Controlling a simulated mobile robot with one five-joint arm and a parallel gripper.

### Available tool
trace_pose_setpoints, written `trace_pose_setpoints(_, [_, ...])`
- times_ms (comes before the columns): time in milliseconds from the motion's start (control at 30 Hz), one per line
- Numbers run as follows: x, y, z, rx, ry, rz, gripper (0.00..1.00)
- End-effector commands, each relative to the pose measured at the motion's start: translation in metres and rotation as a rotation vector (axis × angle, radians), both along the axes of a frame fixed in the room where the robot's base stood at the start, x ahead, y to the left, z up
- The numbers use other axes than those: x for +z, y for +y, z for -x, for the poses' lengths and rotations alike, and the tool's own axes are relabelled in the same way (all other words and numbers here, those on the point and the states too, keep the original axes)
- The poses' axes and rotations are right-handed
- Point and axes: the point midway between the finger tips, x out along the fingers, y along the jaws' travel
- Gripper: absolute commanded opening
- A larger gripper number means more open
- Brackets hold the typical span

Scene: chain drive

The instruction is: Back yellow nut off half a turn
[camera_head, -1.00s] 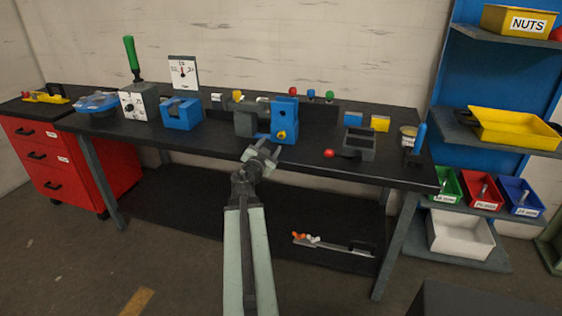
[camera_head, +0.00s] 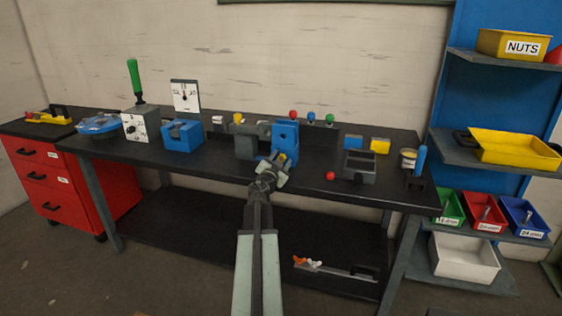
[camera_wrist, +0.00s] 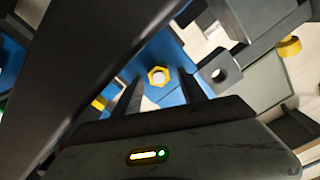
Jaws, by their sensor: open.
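The yellow nut (camera_wrist: 158,76) is a hexagonal ring on the front of a blue block (camera_wrist: 172,57) in the wrist view. In the head view the blue block (camera_head: 285,135) stands on the bench, and my gripper partly hides the nut. My gripper (camera_head: 272,167) is in front of the block's lower part. In the wrist view its two dark fingers are spread, with the nut between and slightly beyond their tips. I see no contact with the nut, and the exact gap is unclear.
A grey part (camera_head: 245,140) adjoins the block on the left. A grey open box (camera_head: 359,165) and a red ball (camera_head: 330,176) are to its right on the black bench (camera_head: 215,163). A blue vise-like block (camera_head: 182,136) stands to the left.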

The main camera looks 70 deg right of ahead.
Motion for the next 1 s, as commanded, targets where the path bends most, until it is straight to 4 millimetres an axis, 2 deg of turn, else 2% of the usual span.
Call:
trace_pose_setpoints(33, [0.0000,0.0002,0.0001,0.000,0.000,0.000,0.49])
trace_pose_setpoints(200, [0.0000,0.0002,0.0004,-0.001,0.000,0.000,0.02])
trace_pose_setpoints(233, [0.0000,0.0003,0.0005,-0.001,0.000,0.000,0.00])
trace_pose_setpoints(300, [-0.0001,0.0044,0.0020,-0.002,0.000,0.000,0.00])
trace_pose_setpoints(667, [0.0004,-0.0006,0.0013,-0.003,0.081,0.005,0.00])
trace_pose_setpoints(1000, [0.0014,-0.0011,-0.0004,-0.003,0.356,0.022,0.00])
